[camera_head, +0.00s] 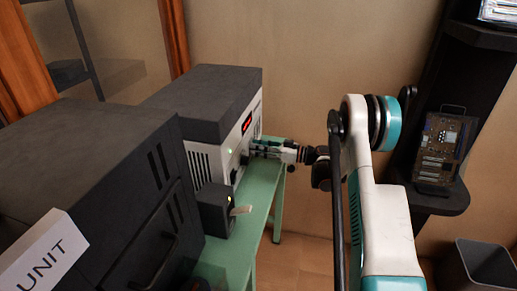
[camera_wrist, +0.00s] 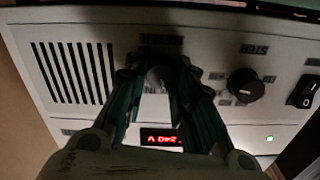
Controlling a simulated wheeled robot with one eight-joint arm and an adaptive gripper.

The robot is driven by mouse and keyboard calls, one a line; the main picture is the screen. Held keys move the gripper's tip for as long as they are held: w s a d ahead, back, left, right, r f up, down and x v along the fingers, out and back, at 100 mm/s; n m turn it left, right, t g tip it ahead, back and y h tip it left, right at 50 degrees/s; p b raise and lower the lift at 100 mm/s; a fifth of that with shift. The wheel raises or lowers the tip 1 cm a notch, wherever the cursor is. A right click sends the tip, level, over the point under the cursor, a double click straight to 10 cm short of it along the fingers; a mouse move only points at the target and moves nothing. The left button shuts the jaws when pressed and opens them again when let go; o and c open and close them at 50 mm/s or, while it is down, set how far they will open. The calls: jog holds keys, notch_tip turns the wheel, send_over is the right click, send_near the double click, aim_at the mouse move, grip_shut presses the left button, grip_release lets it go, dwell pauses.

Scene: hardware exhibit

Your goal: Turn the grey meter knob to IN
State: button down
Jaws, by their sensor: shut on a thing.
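The grey meter knob (camera_wrist: 160,77) is on the pale front panel of a bench instrument (camera_head: 244,125). It shows in the wrist view between my fingertips, mostly hidden by them. My gripper (camera_wrist: 157,74) is shut on it, a finger on each side. In the head view my gripper (camera_head: 254,150) reaches the panel from the right, and the knob is hidden there. The label above the knob is dark and unreadable, so its pointer position cannot be told.
A black knob (camera_wrist: 245,85) and a rocker switch (camera_wrist: 304,91) sit on the same panel, near my right finger. A red display (camera_wrist: 162,138) is lit. The instrument stands on a green table (camera_head: 257,205), beside a small dark box (camera_head: 213,210).

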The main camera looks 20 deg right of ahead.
jog(key=shift+m, duration=0.3)
jog(key=m, duration=0.3)
jog(key=shift+m, duration=0.3)
jog(key=shift+w+m, duration=0.1)
jog(key=shift+m, duration=1.7)
jog(key=c, duration=1.3)
grip_release()
jog(key=shift+c, duration=0.2)
jog(key=shift+d, duration=0.15)
